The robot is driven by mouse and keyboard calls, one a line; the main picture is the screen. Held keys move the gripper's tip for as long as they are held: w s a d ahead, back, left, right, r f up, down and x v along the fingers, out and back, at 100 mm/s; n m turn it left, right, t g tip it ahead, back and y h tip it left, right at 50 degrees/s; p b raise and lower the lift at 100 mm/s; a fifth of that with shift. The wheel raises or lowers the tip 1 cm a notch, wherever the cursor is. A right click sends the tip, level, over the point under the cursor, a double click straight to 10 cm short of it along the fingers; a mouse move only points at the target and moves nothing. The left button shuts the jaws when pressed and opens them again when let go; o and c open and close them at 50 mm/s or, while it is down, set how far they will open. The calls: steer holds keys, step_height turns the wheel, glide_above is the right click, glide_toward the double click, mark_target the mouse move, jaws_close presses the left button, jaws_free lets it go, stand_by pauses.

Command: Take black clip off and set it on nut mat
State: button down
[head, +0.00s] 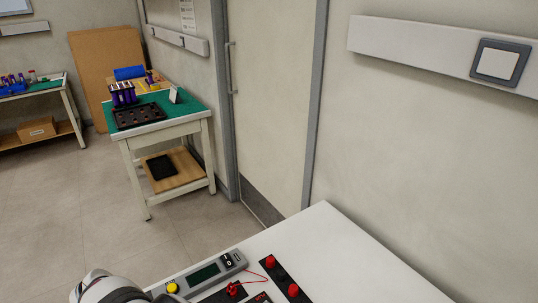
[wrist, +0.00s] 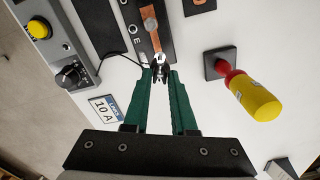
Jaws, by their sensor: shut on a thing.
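In the wrist view my gripper (wrist: 160,76) has its two green fingers closed at the tips on the small black clip (wrist: 160,68). The clip sits at the near end of a copper busbar (wrist: 151,28) on a black base; I cannot tell whether it still grips the bar. A thin black lead runs from the clip's area to the left. In the head view only part of my arm shows at the bottom left; the fingers and the black clip are not in sight. I cannot make out the nut mat in either view.
A grey meter (wrist: 62,52) with a yellow button and knob lies left of the busbar. A yellow and red tool (wrist: 252,96) stands on a black base to the right. In the head view, red-topped posts (head: 270,262) stand near the meter; the white bench (head: 355,262) is bare at right.

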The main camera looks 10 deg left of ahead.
steer(key=shift+r, duration=0.25)
steer(key=w+f, duration=0.1)
steer(key=w, duration=0.2)
steer(key=w+a+f, duration=0.1)
steer(key=w, duration=0.2)
steer(key=w+a+f, duration=0.1)
steer(key=w, duration=0.2)
steer(key=shift+w+f, duration=0.35)
steer(key=shift+w, duration=0.05)
steer(key=shift+f, duration=0.1)
steer(key=shift+f, duration=0.65)
steer(key=shift+f, duration=0.2)
